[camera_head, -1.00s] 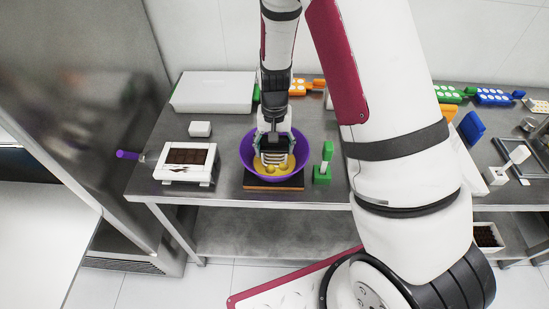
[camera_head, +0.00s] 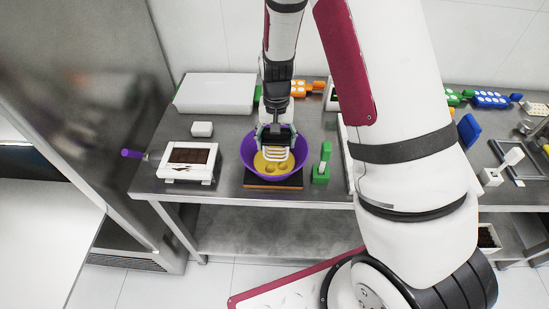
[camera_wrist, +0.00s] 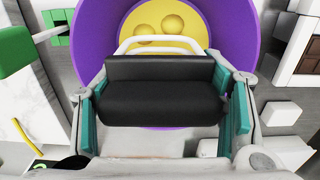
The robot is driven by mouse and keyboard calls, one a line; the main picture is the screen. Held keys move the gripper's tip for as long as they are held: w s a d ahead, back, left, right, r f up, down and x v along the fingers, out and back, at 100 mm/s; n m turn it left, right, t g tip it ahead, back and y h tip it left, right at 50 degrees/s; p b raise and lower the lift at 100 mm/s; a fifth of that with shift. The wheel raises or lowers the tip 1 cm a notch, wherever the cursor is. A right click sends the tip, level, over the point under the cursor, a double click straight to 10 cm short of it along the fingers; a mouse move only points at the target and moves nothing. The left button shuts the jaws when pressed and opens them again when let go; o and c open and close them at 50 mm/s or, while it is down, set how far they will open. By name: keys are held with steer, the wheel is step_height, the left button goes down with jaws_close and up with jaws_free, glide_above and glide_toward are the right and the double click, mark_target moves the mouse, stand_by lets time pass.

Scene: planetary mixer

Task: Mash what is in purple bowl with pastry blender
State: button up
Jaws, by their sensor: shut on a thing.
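The purple bowl (camera_head: 247,153) stands on a dark board with a wooden edge (camera_head: 274,184) near the table's front edge. Yellow contents with round lumps (camera_head: 271,168) lie in it; they also show in the wrist view (camera_wrist: 168,22). My gripper (camera_head: 276,136) is over the bowl, shut on the black handle of the pastry blender (camera_wrist: 160,88). The blender's pale curved wires (camera_head: 275,154) point down into the bowl, just over or touching the yellow contents; I cannot tell which. In the wrist view, the handle lies between teal finger pads and hides part of the bowl.
A green holder (camera_head: 321,170) stands close on the right. A white box (camera_head: 215,92) lies at the back left.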

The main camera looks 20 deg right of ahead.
mark_target(282, 151)
steer(key=shift+s+d+r+p, duration=0.15)
steer(key=shift+s+d+p, duration=0.15)
steer(key=shift+s, duration=0.25)
steer(key=shift+s+d+r+p, duration=0.15)
steer(key=shift+s+d+p, duration=0.1)
steer(key=shift+s, duration=0.3)
steer(key=shift+f, duration=0.1)
steer(key=shift+f+b, duration=0.55)
steer(key=shift+f, duration=1.4)
steer(key=shift+f, duration=0.1)
steer(key=shift+w+r, duration=0.1)
steer(key=shift+r, duration=0.1)
steer(key=shift+r+p, duration=0.65)
steer(key=shift+r, duration=1.1)
